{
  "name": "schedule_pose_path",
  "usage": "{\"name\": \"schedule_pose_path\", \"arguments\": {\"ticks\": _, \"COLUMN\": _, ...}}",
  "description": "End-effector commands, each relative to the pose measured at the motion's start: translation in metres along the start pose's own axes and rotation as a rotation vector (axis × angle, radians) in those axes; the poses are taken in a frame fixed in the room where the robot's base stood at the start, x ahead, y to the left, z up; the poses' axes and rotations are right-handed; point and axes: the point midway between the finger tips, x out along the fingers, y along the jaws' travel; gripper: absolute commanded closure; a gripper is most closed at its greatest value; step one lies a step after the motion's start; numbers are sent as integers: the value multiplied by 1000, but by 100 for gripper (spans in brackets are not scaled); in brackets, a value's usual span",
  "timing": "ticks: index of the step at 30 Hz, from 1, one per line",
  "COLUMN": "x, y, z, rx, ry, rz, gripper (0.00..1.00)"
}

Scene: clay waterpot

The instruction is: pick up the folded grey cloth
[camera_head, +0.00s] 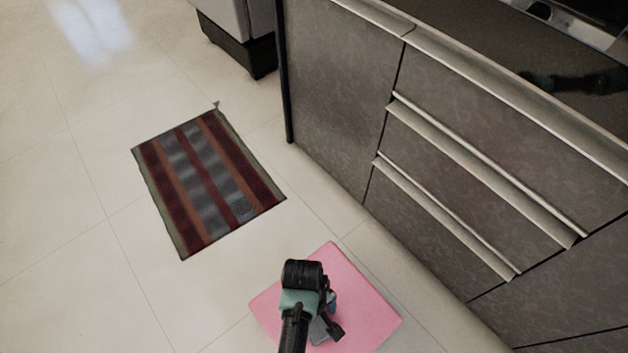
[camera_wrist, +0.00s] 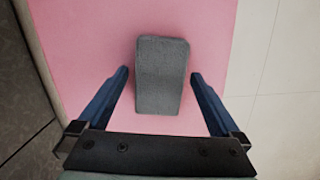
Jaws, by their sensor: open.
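The folded grey cloth (camera_wrist: 162,75) is a small thick grey block lying on a pink square surface (camera_wrist: 80,30) in the wrist view. My gripper (camera_wrist: 160,75) is open, with one blue finger on each side of the cloth's lower half and a gap on both sides. I cannot tell how far above the pink surface the fingertips are. In the head view my gripper (camera_head: 322,328) is over the pink surface (camera_head: 370,310), and my arm hides most of the cloth there.
Dark grey cabinets with drawers (camera_head: 460,150) stand to the right of the pink surface in the head view. A striped rug (camera_head: 205,180) lies on the pale tiled floor (camera_head: 60,200) at the left. The floor between the rug and the pink surface is clear.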

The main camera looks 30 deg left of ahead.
Motion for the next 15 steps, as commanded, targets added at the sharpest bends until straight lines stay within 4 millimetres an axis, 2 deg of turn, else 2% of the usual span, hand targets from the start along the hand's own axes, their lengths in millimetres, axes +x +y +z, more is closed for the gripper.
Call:
{"name": "schedule_pose_path", "arguments": {"ticks": 1, "x": 6, "y": 0, "z": 0, "rx": 0, "ry": 0, "rz": 0, "gripper": 0}}
{"name": "schedule_pose_path", "arguments": {"ticks": 8, "x": 5, "y": 0, "z": 0, "rx": 0, "ry": 1, "rz": 0, "gripper": 0}}
{"name": "schedule_pose_path", "arguments": {"ticks": 15, "x": 5, "y": 0, "z": 0, "rx": 0, "ry": 1, "rz": 0, "gripper": 43}}
